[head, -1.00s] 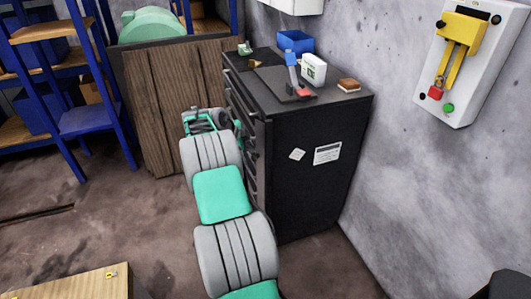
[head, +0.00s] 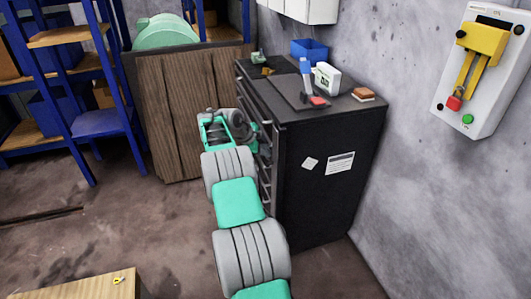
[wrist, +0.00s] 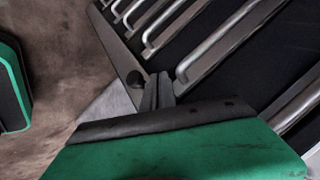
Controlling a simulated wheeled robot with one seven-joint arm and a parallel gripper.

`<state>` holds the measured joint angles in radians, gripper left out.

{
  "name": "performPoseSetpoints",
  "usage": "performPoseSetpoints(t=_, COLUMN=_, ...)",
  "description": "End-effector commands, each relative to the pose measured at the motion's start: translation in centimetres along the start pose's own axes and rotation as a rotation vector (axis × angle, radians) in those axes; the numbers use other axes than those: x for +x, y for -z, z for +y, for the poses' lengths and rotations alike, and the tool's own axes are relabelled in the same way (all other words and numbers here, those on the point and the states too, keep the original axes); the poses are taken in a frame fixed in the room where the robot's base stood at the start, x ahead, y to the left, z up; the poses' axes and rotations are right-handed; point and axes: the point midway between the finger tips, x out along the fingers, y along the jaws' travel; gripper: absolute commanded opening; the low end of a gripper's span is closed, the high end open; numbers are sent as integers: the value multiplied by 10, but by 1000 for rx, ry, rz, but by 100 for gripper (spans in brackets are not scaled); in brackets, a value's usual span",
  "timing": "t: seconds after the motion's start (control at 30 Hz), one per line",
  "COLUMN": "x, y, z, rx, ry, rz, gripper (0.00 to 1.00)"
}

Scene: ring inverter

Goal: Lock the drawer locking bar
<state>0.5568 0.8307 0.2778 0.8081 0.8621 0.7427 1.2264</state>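The black drawer cabinet (head: 335,205) stands against the wall in the head view, its drawer fronts facing left. In the wrist view, several metal drawer handles (wrist: 178,32) run diagonally. The dark locking bar (wrist: 115,45) runs along the edge of the drawer fronts, with a round black knob (wrist: 135,79) on or beside it. My gripper (wrist: 158,90) is at the bar, its two fingers close together with nothing visible between them. The knob is just left of the fingertips; I cannot tell whether they touch. In the head view my wrist partly hides the drawer fronts.
A blue bin (head: 310,49), a white box (head: 326,77) and small items sit on the cabinet top. A wooden cabinet (head: 180,110) stands behind my arm, and blue shelves (head: 100,123) are at left. A wall switch box (head: 481,75) hangs at right. Floor at left is open.

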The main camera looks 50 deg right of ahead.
Motion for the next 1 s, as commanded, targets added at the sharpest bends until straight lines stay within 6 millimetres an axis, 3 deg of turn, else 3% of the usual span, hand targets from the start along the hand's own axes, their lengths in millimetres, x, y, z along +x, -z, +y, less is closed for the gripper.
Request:
performPoseSetpoints(t=0.37, x=0, y=0, z=0, rx=0, ry=0, rz=0, gripper=0)
performPoseSetpoints(t=0.57, x=-8, y=-12, z=7, rx=0, ry=1, rz=-1, gripper=0)
performPoseSetpoints(t=0.67, x=-18, y=-24, z=16, rx=2, ry=-1, rz=1, gripper=0)
performPoseSetpoints(t=0.8, x=-51, y=-26, z=-7, rx=9, ry=-1, rz=3, gripper=0)
performPoseSetpoints(t=1.0, x=-86, y=-38, z=-26, rx=0, ry=0, rz=0, gripper=0)
